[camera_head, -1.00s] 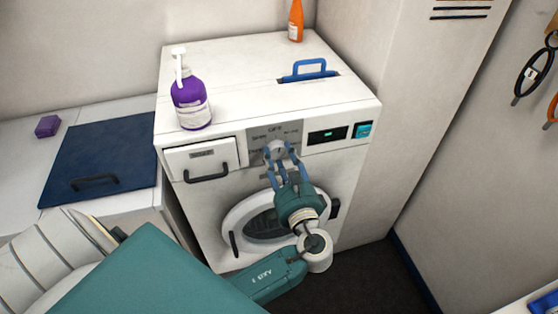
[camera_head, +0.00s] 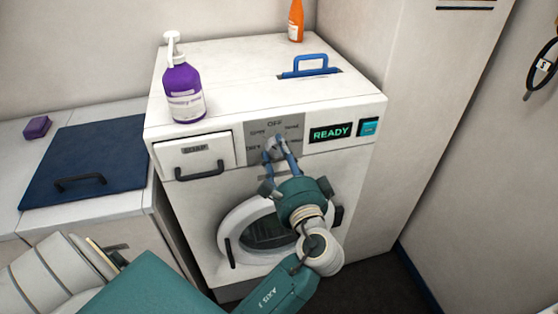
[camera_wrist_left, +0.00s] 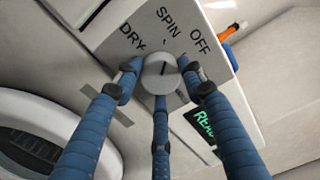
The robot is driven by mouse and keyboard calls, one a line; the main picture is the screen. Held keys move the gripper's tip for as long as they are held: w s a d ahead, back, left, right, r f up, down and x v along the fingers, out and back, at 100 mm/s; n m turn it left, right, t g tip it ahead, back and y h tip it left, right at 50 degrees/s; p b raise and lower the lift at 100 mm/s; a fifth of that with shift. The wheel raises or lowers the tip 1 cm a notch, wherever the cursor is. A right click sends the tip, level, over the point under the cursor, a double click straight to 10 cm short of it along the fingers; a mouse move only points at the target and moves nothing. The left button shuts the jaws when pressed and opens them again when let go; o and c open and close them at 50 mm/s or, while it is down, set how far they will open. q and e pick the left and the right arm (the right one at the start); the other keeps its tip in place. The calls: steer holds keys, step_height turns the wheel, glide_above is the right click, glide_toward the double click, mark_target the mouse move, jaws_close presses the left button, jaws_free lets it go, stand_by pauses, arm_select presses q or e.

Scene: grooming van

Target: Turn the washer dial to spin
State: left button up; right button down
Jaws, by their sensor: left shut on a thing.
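The washer (camera_head: 300,205) is a white box with a round door low on its front. Its grey dial (camera_wrist_left: 162,75) sits on a grey label panel (camera_head: 246,148), among OFF, SPIN and DRY in the left wrist view. A short dark line on the dial's face runs roughly toward SPIN; I cannot tell its exact setting. My left gripper (camera_head: 275,147) has blue fingers around the dial and is shut on it. The fingers partly hide the dial and lower labels in the head view. My right gripper is not in view.
A lit display (camera_head: 330,133) reads READY beside a teal button (camera_head: 369,127). A purple pump bottle (camera_head: 183,92) and an orange bottle (camera_head: 296,20) stand on top, near a blue handle (camera_head: 309,66). A drawer (camera_head: 194,154) is left of the dial. A counter with a blue lid (camera_head: 90,150) adjoins.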

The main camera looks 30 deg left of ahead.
arm_select(q)
steer(key=shift+d+f+n+b, duration=0.15)
steer(key=shift+f+n+b, duration=0.05)
steer(key=shift+n+b, duration=0.2)
steer(key=shift+w+r, duration=0.1)
steer(key=o, duration=1.2)
steer(key=shift+r, duration=0.1)
steer(key=shift+c, duration=0.2)
